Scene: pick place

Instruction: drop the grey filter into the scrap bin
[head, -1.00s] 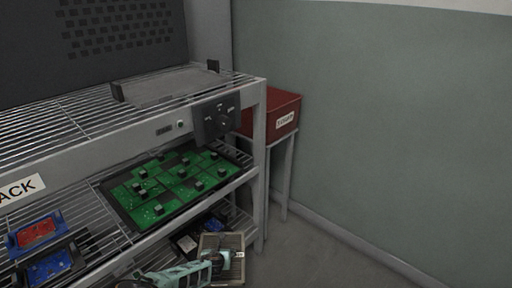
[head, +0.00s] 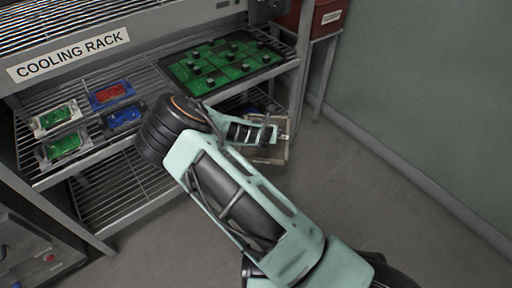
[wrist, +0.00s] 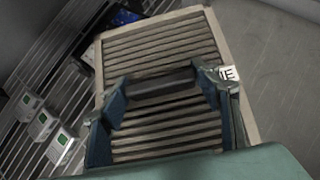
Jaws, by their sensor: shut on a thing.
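The grey filter is a slatted panel in a pale frame. It fills the middle of the wrist view (wrist: 160,45) and partly shows in the head view (head: 268,153), in front of the cooling rack's right end. My gripper (head: 272,133) is shut on the filter, with its two fingers at a dark grey bar across the slats in the wrist view (wrist: 162,86). My forearm and gripper hide part of the filter in the head view. I cannot tell whether it touches the rack. The red scrap bin (head: 309,18) is at the top right, cut by the picture edge.
The cooling rack (head: 315,75) has a tray of green circuit boards (head: 225,62). Red (head: 112,94), blue (head: 124,117) and green (head: 58,116) parts lie on its wire shelf at left. Right of the rack are clear floor (head: 385,190) and a plain wall (head: 430,100).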

